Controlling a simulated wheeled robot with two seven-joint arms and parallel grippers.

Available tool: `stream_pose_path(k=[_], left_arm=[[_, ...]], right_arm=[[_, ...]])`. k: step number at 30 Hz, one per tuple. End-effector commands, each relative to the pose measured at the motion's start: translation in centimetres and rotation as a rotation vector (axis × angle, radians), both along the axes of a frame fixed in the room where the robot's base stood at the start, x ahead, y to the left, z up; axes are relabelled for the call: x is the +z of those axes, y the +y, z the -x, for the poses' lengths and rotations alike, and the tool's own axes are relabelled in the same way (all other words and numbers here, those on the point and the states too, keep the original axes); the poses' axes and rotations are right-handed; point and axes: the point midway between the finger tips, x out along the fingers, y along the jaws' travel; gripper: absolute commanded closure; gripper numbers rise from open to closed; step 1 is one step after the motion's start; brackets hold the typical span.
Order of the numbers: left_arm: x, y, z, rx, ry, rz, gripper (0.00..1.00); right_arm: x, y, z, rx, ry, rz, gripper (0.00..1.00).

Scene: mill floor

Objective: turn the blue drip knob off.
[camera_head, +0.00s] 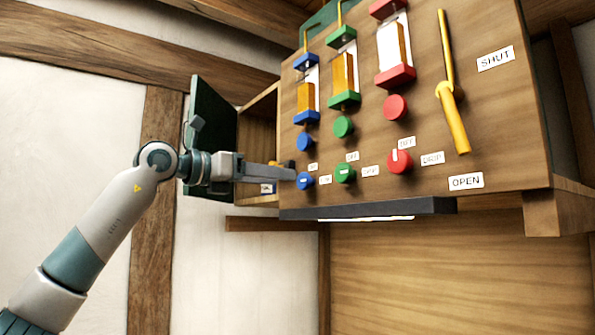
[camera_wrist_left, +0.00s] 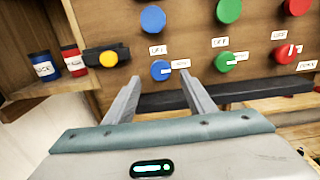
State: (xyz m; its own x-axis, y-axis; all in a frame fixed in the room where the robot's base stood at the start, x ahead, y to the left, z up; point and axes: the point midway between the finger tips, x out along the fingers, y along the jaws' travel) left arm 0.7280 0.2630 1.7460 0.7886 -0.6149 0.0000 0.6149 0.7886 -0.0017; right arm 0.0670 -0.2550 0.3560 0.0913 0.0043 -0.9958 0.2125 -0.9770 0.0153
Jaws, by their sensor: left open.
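The blue drip knob (camera_head: 306,183) is the lower blue knob at the left of the upright wooden panel. It also shows in the left wrist view (camera_wrist_left: 160,72), where its white mark lies sideways toward the small label at its right. Another label sits above it. My left gripper (camera_head: 287,173) reaches in from the left, close to the knob. In the left wrist view my open, empty fingers (camera_wrist_left: 162,88) point at the panel, one on each side of the knob's line. Whether they touch it I cannot tell. My right gripper is not in view.
A green knob (camera_head: 345,173) and a red knob (camera_head: 400,161) sit to the right in the same row. Round knobs are above. A yellow lever (camera_head: 455,118) is further right. A dark ledge (camera_head: 367,209) runs below. Blue and red cans (camera_wrist_left: 43,67) stand on the left shelf.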

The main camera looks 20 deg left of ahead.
Motion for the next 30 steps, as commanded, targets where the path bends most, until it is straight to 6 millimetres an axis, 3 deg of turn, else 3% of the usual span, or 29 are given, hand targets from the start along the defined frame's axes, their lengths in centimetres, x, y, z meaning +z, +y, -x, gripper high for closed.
stream_pose_path(k=[3, 12, 25, 26, 30], left_arm=[[0.4, -1.5, -1.7, -0.002, 0.002, -0.001, 0.5], [0.2, -3.7, -4.6, -0.001, 0.0, -0.001, 0.5], [0.0, -4.1, -5.2, 0.0, -0.001, -0.001, 0.5], [0.0, -4.1, -5.2, 0.0, -0.001, -0.001, 0.52], [0.0, -4.1, -5.2, 0.0, -0.001, -0.001, 0.86]], right_arm=[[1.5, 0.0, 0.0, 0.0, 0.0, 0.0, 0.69], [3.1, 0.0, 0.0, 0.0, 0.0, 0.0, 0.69], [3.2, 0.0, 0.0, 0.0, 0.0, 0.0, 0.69], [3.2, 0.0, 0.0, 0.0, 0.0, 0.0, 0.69], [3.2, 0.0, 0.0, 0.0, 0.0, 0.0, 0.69]])
